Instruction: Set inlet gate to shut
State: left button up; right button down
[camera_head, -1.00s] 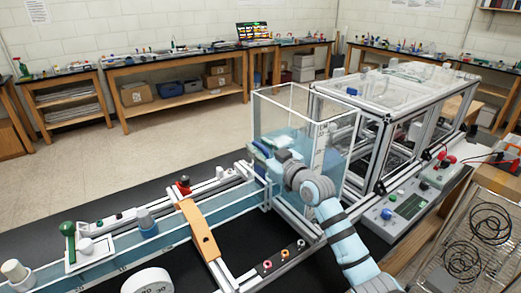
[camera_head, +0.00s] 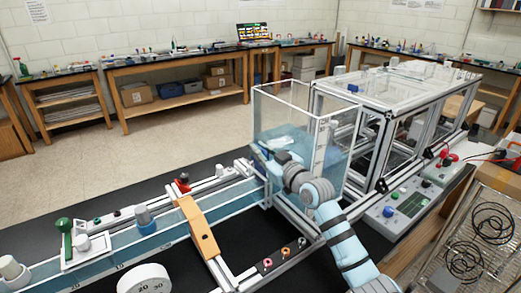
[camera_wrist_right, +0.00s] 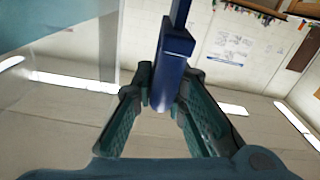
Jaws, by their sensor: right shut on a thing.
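A clear tank (camera_head: 262,105) with water inside stands at the middle, at the head of a long clear channel (camera_head: 105,258). My right gripper (camera_head: 268,158) is at the tank's left front corner, small and partly hidden by its own wrist. In the right wrist view its fingers (camera_wrist_right: 166,88) are shut on a dark blue handle (camera_wrist_right: 176,42), taken as the inlet gate's. A narrower blue bar continues from the handle to the top of that view. The gate's lower part and how far open it stands are hidden. My left gripper is not in view.
An orange block (camera_head: 198,226) bridges the channel. A framed clear enclosure (camera_head: 395,85) and a control box (camera_head: 398,213) stand right of the tank.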

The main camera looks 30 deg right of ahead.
notch_tip(320, 180, down, 4)
jog(key=shift+r+b, duration=0.15)
jog(key=shift+b, duration=0.8)
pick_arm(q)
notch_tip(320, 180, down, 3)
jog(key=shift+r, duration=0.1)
pick_arm(e)
jog(key=c, duration=1.8)
grip_release()
jog(key=shift+o, duration=1)
jog(key=shift+s+r, duration=0.1)
jog(key=shift+r, duration=0.1)
jog(key=s+d, duration=0.1)
jog(key=s, duration=1.1)
jog(key=shift+d, duration=0.25)
